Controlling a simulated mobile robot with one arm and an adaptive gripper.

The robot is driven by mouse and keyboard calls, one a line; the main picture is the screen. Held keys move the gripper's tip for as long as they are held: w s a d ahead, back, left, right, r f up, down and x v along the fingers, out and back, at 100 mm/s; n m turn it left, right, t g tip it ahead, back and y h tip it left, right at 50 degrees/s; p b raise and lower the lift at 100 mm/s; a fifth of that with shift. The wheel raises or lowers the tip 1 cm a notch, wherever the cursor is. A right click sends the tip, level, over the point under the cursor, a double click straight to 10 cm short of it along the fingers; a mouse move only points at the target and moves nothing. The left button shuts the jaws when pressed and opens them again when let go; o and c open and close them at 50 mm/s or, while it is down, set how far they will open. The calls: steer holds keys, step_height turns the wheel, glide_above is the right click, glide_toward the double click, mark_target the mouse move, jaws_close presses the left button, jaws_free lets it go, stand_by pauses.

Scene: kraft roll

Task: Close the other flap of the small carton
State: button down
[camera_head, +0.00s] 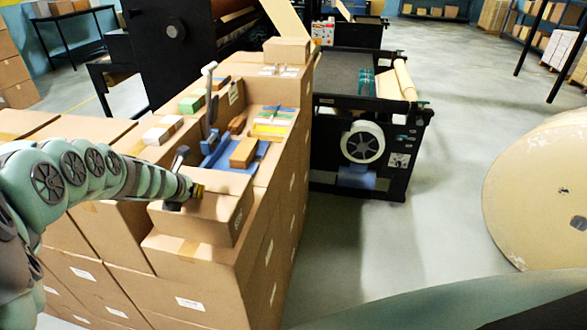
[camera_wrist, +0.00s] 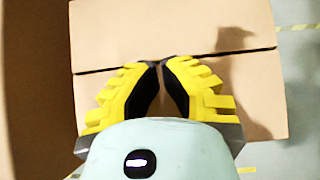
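The small carton (camera_head: 205,221) stands on the stack of large boxes, in front of my arm's end. In the wrist view its top fills the middle, with a far flap (camera_wrist: 170,30) and a near flap (camera_wrist: 255,90) that look flat and meet along a thin dark seam.
Large boxes (camera_head: 170,285) surround and support the carton. Behind it are a brown block (camera_head: 243,153), a blue tray and other small items. A black machine (camera_head: 365,150) stands to the right, a big kraft roll (camera_head: 540,190) at far right. Floor between is clear.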

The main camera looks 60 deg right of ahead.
steer(key=shift+s+d+f, duration=0.15)
steer(key=shift+s+f, duration=0.05)
stand_by(0.5)
